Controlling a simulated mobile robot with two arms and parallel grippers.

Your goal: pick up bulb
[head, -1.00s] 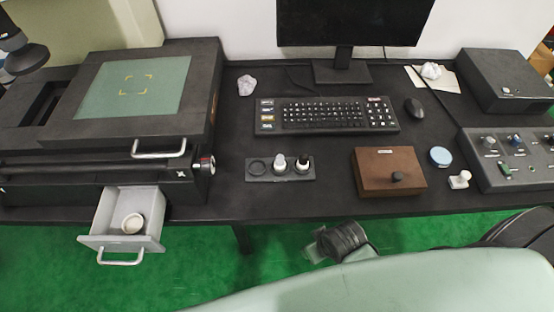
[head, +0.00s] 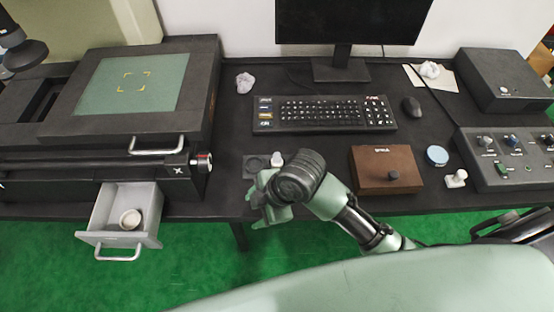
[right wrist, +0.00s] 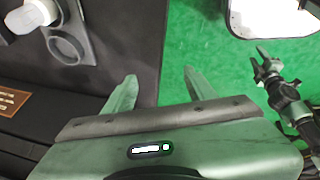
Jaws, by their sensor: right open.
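A white bulb (head: 277,158) stands upright in the dark three-slot holder (head: 252,166). In the right wrist view, a white bulb (right wrist: 28,17) shows at the top left, beside the holder's empty round slot (right wrist: 68,46). My right gripper (head: 254,208) is open and empty at the table's front edge, just in front of the holder. Its spread fingers also show in the right wrist view (right wrist: 160,76), apart from the bulb. My right wrist hides the holder's right slot. A dark clawed arm end, seemingly my left gripper (right wrist: 265,68), shows small at the right of the wrist view.
An open grey drawer (head: 150,232) with a white ring (head: 131,219) juts out at the left. A brown box (head: 370,179) stands right of my arm. A keyboard (head: 325,114) lies behind the holder. A blue disc (head: 437,155) and a white piece (head: 456,178) lie further right.

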